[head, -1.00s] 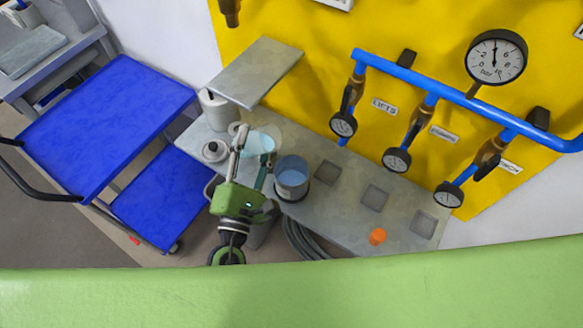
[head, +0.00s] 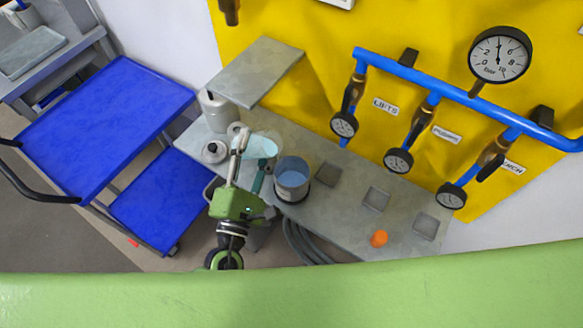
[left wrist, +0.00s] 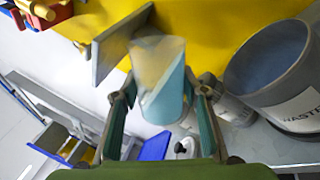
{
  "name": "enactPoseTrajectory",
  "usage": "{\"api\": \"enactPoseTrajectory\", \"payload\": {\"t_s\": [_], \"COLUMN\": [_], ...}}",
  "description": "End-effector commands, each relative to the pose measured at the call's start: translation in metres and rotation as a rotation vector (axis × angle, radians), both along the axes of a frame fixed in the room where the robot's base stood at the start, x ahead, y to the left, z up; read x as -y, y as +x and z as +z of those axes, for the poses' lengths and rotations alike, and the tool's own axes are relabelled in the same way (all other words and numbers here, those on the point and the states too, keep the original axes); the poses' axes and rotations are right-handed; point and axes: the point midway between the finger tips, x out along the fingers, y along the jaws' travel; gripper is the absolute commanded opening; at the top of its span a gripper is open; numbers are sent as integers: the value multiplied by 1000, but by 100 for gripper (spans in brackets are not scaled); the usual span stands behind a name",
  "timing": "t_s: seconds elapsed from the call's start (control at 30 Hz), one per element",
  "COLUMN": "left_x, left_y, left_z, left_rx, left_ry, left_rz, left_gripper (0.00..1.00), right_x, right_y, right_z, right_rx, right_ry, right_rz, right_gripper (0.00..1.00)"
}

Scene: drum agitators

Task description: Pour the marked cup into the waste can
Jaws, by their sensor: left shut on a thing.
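My left gripper (head: 252,146) is shut on a clear cup (head: 262,147) holding light blue liquid. The cup also shows between the fingers in the left wrist view (left wrist: 163,98), with its upper part clear. I cannot read a mark on it. The waste can (head: 292,183) is a grey open can with a white label, standing on the bench just right of the gripper in the head view. In the left wrist view the waste can (left wrist: 268,65) is at the right, its label partly reading "WASTE". The cup is apart from it. My right gripper is not in view.
The grey bench (head: 340,212) carries square recesses and an orange piece (head: 379,238). A raised grey plate (head: 256,72) and white bottles (head: 217,110) stand left of the can. Blue pipes with gauges (head: 497,55) run along the yellow panel. A blue cart (head: 105,125) is at left.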

Motion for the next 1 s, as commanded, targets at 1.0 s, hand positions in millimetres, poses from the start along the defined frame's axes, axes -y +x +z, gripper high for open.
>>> {"api": "enactPoseTrajectory", "payload": {"t_s": [1.0], "left_x": [0], "left_y": [0], "left_z": [7], "left_rx": [47], "left_ry": [116], "left_rz": [0], "left_gripper": [16], "right_x": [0], "right_y": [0], "right_z": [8], "right_rx": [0], "right_ry": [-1], "right_rz": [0], "right_gripper": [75]}}
